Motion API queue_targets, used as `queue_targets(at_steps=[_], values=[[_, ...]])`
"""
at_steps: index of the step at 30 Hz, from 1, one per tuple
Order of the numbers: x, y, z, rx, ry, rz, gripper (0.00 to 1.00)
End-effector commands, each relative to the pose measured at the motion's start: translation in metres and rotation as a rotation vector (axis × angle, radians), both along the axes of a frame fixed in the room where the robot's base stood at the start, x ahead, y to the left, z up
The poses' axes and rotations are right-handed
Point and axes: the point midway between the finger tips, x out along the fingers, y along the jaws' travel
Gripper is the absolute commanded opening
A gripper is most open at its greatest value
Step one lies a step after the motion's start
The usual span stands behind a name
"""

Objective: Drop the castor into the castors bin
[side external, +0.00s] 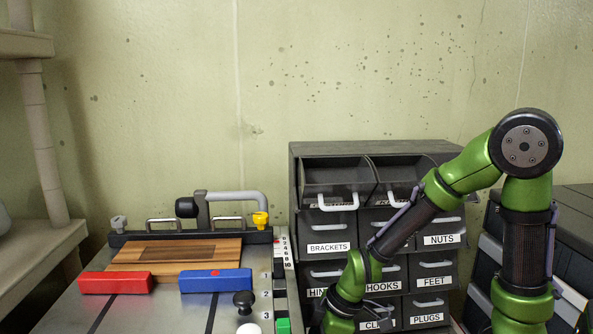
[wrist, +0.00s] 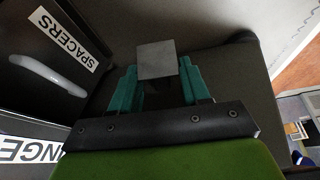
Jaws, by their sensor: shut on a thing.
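My gripper (wrist: 158,88) shows in the wrist view with its two teal fingers around a grey, square-faced thing (wrist: 156,58), which I take to be the castor. A small dark part shows below its flat face, and no wheel can be made out. In the side view my arm reaches down in front of the drawer cabinet (side external: 296,160), and the gripper is out of frame at the bottom. No label reading castors is legible.
Labels read brackets (side external: 328,247), nuts (side external: 441,239), feet (side external: 433,282) and plugs (side external: 428,319). A spacers drawer (wrist: 62,88) is close at left in the wrist view. A bench with a wooden board (side external: 210,246), a red block (side external: 116,283) and a blue block (side external: 215,281) stands left.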

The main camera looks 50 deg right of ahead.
Motion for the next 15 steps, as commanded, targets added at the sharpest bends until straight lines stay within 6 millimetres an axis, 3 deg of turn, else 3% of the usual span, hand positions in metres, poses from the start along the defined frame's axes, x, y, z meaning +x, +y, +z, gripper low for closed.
queue_targets(at_steps=[3,10,15], values=[[0.002,0.000,0.018,0.001,-0.007,0.000,0.10],[0.000,0.000,0.040,0.001,-0.005,-0.001,0.10],[-0.017,0.001,0.051,0.006,-0.013,-0.010,0.10]])
